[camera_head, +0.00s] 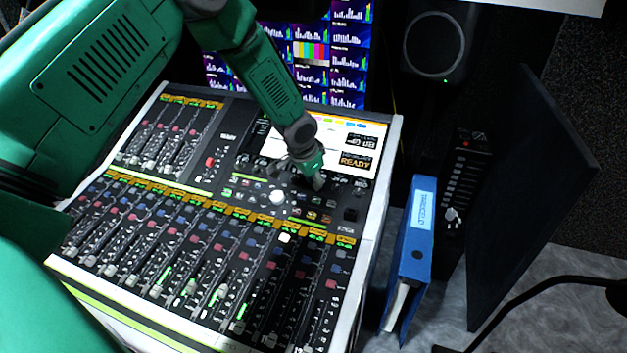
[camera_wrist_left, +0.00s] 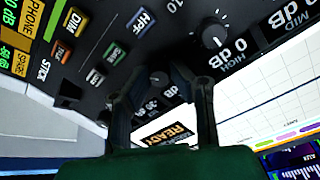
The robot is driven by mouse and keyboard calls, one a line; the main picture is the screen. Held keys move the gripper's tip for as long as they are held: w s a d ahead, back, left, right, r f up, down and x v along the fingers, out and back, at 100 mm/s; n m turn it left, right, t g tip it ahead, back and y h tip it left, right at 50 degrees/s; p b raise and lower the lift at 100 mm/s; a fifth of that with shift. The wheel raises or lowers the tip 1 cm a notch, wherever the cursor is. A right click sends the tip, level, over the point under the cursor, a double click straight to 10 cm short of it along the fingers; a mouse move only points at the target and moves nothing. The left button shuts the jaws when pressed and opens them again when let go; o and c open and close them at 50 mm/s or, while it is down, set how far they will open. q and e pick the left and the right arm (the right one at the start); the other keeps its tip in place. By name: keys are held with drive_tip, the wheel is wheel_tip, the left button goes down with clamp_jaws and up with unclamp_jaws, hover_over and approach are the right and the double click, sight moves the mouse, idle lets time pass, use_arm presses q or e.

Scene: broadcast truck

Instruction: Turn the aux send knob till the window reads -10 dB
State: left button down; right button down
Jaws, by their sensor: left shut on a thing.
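My left gripper (camera_head: 316,182) reaches down to the upper right of the mixing console (camera_head: 384,190), just below its bright screen. In the left wrist view its two dark fingers (camera_wrist_left: 164,88) stand on either side of a small dark knob (camera_wrist_left: 159,80), the aux send knob, and are shut on it. A small window (camera_wrist_left: 152,104) beside the knob shows upside down between the fingers. It appears to read 30 dB; I cannot make out the sign. In the head view the gripper hides the knob and window. My right gripper is not in view.
Other knobs, including the HIGH knob (camera_wrist_left: 213,36) with a 0 dB window, sit close by. A READY display (camera_head: 355,160) is behind the gripper. Several faders fill the console's front. A blue binder (camera_head: 413,245) and dark panel (camera_head: 530,190) stand at right.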

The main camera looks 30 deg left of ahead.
use_arm(q)
drive_tip(key=shift+f, duration=0.2)
drive_tip(key=c, duration=1.6)
unclamp_jaws()
drive_tip(key=shift+o, duration=0.8)
drive_tip(key=shift+w, duration=0.1)
drive_tip(key=shift+r, duration=0.5)
drive_tip(key=v, duration=1.1)
drive_tip(key=shift+a+f, duration=0.1)
drive_tip(key=shift+f, duration=0.05)
